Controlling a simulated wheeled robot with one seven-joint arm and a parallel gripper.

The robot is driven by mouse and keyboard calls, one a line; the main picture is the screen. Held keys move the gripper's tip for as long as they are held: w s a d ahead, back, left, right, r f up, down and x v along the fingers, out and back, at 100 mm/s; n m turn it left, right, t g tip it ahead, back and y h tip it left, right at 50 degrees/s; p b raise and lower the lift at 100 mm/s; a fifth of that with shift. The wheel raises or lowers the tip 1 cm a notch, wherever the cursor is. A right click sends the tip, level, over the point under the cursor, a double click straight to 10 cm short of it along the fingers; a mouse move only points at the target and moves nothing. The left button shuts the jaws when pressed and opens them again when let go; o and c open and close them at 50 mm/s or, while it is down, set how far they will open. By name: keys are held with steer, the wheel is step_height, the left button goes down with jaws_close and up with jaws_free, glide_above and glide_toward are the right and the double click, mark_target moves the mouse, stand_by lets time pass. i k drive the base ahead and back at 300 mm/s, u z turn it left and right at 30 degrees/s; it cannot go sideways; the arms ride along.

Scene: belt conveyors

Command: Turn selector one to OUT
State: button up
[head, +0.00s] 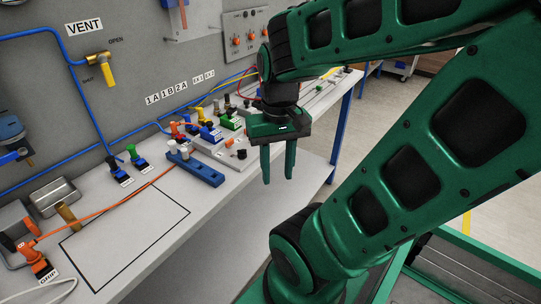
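A grey panel (258,17) on the back wall carries orange-red knobs (236,41) in a row, with small dark round fittings above them. Its lettering is too small to read, so I cannot tell which knob is selector one or where it points. My arm covers the panel's right side. My gripper (278,178) hangs in front of the bench's front edge, with its fingers pointing down. The fingers are apart with nothing between them. The gripper is below and to the right of the panel, not touching it.
The bench (105,260) holds colored connector blocks, a blue block (196,168) and an orange cable. A yellow VENT valve handle (108,72) and blue pipes are on the wall. The left part of the bench has a bare outlined area.

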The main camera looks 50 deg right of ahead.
mark_target(242, 154)
steer(key=z, duration=0.45)
steer(key=k, duration=0.95)
steer(key=z, duration=0.5)
steer(key=i, duration=1.45)
steer(key=u, duration=0.65)
